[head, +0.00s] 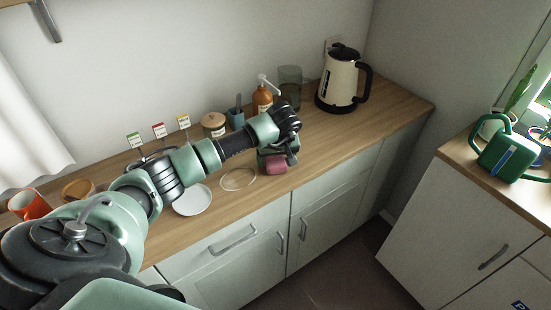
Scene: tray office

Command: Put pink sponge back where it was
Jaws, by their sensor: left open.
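The pink sponge (276,167) is at the front of the wooden counter, just below my left gripper (279,158). My left arm reaches in from the left across the counter. The left gripper is open, with its jaws at the sponge; the hand hides part of the sponge. I cannot tell whether the jaws touch it or whether it rests fully on the counter. My right gripper is not in view.
A thin pale ring (238,190) and white plate (192,201) lie left of the sponge. Behind are an orange pump bottle (262,99), a blue cup (236,119), a lidded jar (213,125) and small label cards (159,130). A cream kettle (338,82) stands right.

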